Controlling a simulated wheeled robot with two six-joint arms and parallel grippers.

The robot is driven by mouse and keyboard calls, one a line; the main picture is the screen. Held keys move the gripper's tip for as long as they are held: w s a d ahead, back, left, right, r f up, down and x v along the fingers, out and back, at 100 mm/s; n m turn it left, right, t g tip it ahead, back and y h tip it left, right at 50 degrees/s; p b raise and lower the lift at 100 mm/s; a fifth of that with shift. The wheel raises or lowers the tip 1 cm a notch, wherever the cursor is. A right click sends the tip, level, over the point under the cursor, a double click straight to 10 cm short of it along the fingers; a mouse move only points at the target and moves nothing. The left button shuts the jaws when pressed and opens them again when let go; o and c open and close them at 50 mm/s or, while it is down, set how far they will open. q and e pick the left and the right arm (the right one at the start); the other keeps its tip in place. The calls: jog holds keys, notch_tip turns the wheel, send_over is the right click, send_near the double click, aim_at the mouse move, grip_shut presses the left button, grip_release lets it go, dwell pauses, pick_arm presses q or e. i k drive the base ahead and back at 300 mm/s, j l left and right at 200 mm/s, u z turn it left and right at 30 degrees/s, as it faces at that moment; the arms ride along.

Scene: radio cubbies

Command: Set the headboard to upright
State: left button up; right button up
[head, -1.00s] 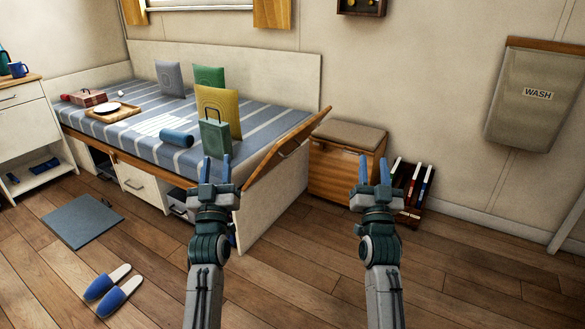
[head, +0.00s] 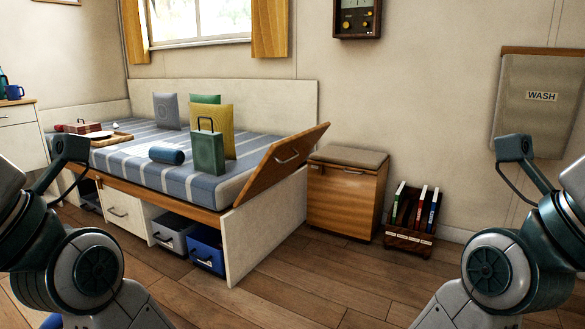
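The headboard (head: 286,166) is a wooden panel with a metal bar handle, hinged at the right end of the bed (head: 268,222). It leans outward at a slant, with its upper edge tipped to the right, away from the mattress (head: 200,184). Nothing touches its handle. Parts of my two arms show at the left and right edges of the head view, well apart from the headboard. Neither gripper's fingers are in view.
A wooden cabinet (head: 342,205) with a cushioned top stands just right of the headboard. A rack of binders (head: 412,220) stands beyond it. A green box with a handle (head: 206,153), pillows (head: 212,118) and a blue roll (head: 167,155) are on the bed. Floor in front is clear.

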aim_at(283, 157)
jog(key=i+l+z, duration=0.15)
jog(key=i, duration=0.2)
jog(key=i+l+z, duration=0.15)
jog(key=i, duration=0.2)
jog(key=i+j, duration=0.1)
jog(key=i, duration=0.25)
